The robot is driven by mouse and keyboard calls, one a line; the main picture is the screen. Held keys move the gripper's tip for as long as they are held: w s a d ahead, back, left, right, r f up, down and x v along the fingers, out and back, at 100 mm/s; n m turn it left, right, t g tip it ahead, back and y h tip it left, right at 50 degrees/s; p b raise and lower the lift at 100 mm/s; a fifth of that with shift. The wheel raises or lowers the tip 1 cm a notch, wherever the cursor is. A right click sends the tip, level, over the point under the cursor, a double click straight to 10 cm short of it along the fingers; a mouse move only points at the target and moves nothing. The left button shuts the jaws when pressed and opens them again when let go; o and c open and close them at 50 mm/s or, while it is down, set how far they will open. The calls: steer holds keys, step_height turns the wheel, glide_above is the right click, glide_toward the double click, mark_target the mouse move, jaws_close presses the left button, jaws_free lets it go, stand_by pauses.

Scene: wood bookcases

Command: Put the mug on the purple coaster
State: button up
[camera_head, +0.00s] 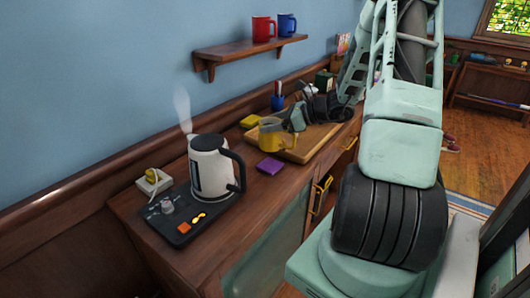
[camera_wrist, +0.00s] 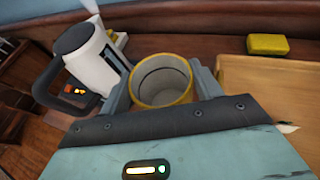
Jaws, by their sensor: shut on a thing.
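The yellow mug (camera_head: 271,135) shows at the left end of a wooden board in the head view; I cannot tell whether it touches the board. In the wrist view the mug (camera_wrist: 160,88) has its open top and yellow rim facing the camera. My gripper (camera_head: 294,120) is shut on the mug, with one finger on each side of it in the wrist view (camera_wrist: 161,92). The purple coaster (camera_head: 269,166) lies flat on the counter, a little in front of the mug and apart from it. The coaster does not show in the wrist view.
A steaming white kettle (camera_head: 211,167) stands on a dark base (camera_head: 170,225) left of the coaster. The wooden board (camera_head: 316,140) lies right of the coaster. A yellow block (camera_head: 250,121) and a blue pen cup (camera_head: 278,102) stand near the wall. A shelf (camera_head: 250,50) holds red and blue mugs.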

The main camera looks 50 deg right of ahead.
mark_target(273, 142)
steer(key=shift+f, duration=3.45)
steer(key=shift+f, duration=0.15)
steer(key=o, duration=1.2)
steer(key=shift+s+r, duration=0.1)
steer(key=shift+r, duration=0.1)
steer(key=v, duration=1.1)
steer(key=shift+s+d+r+b, duration=0.1)
steer(key=shift+s+r+b, duration=0.05)
steer(key=shift+s+b, duration=0.2)
